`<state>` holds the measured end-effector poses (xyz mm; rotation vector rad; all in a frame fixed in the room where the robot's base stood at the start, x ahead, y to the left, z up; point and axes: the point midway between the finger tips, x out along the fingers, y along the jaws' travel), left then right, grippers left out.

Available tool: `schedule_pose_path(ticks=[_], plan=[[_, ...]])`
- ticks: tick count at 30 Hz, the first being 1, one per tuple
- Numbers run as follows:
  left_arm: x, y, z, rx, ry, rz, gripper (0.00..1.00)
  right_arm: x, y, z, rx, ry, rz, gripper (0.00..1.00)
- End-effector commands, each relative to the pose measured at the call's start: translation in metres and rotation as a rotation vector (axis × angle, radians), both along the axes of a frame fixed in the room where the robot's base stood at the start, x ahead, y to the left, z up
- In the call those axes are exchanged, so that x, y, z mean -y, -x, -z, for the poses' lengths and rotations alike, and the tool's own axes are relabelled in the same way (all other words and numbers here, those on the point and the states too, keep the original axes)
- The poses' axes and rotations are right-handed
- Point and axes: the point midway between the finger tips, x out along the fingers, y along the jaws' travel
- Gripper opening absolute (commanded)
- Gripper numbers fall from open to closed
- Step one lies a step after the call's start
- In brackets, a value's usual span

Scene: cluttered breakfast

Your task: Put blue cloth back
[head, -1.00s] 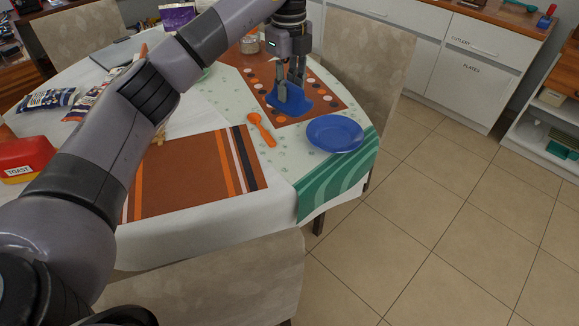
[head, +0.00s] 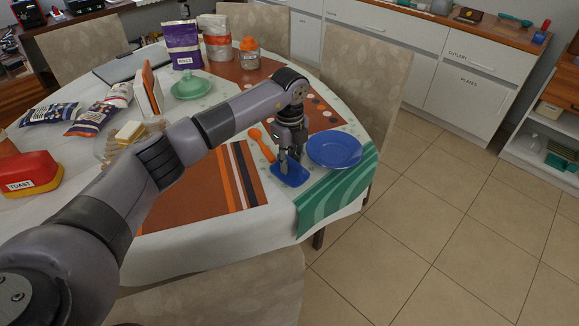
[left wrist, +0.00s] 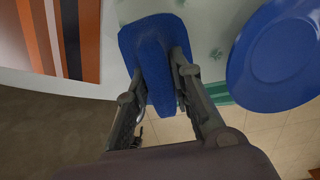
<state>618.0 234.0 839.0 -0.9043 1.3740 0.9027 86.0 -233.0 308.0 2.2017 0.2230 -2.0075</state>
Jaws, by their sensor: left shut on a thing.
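The blue cloth (head: 290,176) is in my left gripper (head: 287,166), at the near edge of the round table, left of the blue plate (head: 335,149). In the left wrist view the cloth (left wrist: 150,45) is bunched between the two fingers of my left gripper (left wrist: 163,75), which are shut on it. The blue plate (left wrist: 280,55) also shows there, a little to the right and apart from the cloth. I cannot tell whether the cloth touches the tabletop. My right gripper is not in view.
An orange spoon (head: 262,144) lies just behind the cloth. A striped orange placemat (head: 205,190) is to the left, and a green striped runner (head: 330,200) hangs over the edge to the right. Jars, bags and a green lidded dish (head: 191,86) stand farther back.

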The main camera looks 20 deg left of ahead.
Motion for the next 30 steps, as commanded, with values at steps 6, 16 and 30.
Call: schedule_pose_path(ticks=[6,16,30], plan=[[0.000,0.000,0.022,-0.001,0.000,-0.001,0.00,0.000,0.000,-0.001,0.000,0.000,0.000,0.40],[0.000,0.000,0.024,-0.001,0.000,0.000,0.23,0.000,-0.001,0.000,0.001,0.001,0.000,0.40],[0.000,0.000,0.024,-0.001,0.000,0.000,0.41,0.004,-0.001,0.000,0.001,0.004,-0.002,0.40]])
